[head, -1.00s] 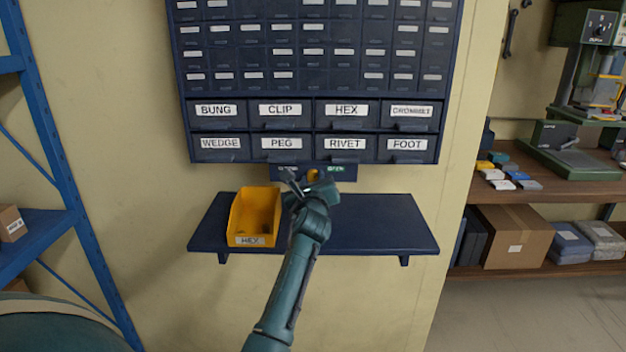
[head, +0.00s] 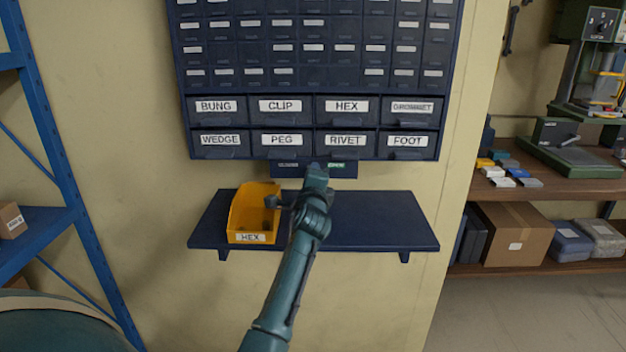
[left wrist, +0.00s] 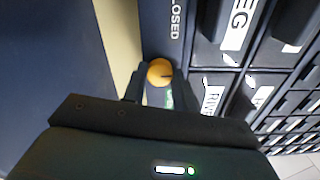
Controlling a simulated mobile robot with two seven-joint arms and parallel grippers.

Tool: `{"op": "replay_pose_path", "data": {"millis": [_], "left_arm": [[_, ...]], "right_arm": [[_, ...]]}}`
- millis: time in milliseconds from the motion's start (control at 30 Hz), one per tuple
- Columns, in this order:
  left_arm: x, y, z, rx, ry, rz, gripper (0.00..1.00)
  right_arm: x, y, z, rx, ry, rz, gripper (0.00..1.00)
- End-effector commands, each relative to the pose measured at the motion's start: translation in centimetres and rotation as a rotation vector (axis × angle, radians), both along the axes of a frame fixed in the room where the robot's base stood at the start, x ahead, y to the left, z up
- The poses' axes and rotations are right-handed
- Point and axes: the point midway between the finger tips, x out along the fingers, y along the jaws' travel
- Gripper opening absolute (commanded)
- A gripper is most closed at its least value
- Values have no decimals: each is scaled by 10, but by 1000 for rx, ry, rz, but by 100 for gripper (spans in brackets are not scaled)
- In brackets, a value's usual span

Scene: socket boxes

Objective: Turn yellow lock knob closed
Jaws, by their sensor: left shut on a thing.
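The yellow lock knob (left wrist: 160,72) shows in the left wrist view between the two fingertips of my left gripper (left wrist: 160,84). The fingers are shut on it. A small dark mark shows on the knob's right side in that view. The word CLOSED (left wrist: 175,18) is above the knob and a green label (left wrist: 169,98) is below it. In the head view my left gripper (head: 316,172) is at the lock strip (head: 345,171) under the drawers, and it hides the knob. The green label (head: 335,164) is at the strip's right. My right gripper is not in view.
A dark shelf (head: 385,225) is below the strip, with an orange bin (head: 243,238) labelled HEX on its left part. The labelled drawers (head: 346,155) are just above the strip. A blue rack (head: 55,150) stands at left and a workbench (head: 560,185) at right.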

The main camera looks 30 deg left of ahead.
Motion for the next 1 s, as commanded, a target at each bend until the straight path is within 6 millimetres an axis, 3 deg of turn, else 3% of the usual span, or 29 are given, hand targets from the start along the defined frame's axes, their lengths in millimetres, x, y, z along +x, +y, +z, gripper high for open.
{"op": "replay_pose_path", "data": {"millis": [1000], "left_arm": [[0,-1,-3,-792,-483,0,5]], "right_arm": [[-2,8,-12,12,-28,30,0]]}}
